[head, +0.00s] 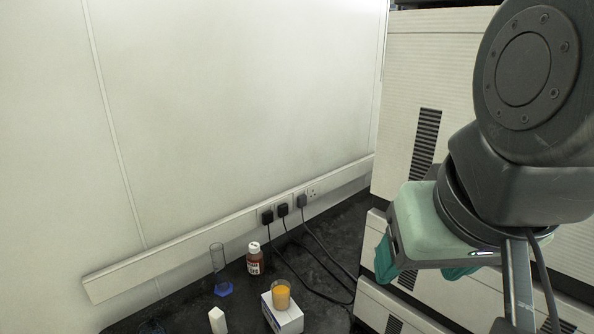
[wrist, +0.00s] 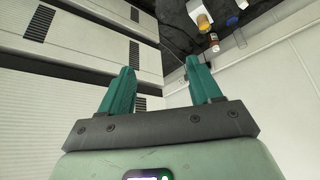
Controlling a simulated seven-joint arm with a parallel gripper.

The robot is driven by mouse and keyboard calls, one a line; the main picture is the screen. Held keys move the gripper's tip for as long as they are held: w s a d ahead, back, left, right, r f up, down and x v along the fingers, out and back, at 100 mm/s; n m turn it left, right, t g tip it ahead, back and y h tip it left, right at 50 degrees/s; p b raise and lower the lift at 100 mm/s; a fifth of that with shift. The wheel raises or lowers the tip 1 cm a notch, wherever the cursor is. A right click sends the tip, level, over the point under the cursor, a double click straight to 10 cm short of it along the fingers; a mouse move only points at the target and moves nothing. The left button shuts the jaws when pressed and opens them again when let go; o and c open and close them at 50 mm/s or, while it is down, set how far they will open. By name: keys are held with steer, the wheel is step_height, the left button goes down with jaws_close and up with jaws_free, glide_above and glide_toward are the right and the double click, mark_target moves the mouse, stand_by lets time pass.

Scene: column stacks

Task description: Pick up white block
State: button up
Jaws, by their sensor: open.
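The white block (head: 217,320) is a small upright piece with a slanted top. It stands on the dark bench at the bottom edge of the head view, left of a white box. I cannot make it out surely in the wrist view. My gripper (head: 422,268) hangs at the right of the head view, well up and to the right of the block. In the wrist view my gripper (wrist: 157,75) shows two teal fingers spread apart with nothing between them.
A white box (head: 284,318) carries a cup of orange liquid (head: 281,296). A brown bottle (head: 254,260) and a clear cylinder with a blue base (head: 223,288) stand behind. Black cables run from wall sockets (head: 284,208). Pale cabinets (head: 425,60) stand at right.

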mark_target(223, 313)
steer(key=shift+w, duration=0.1)
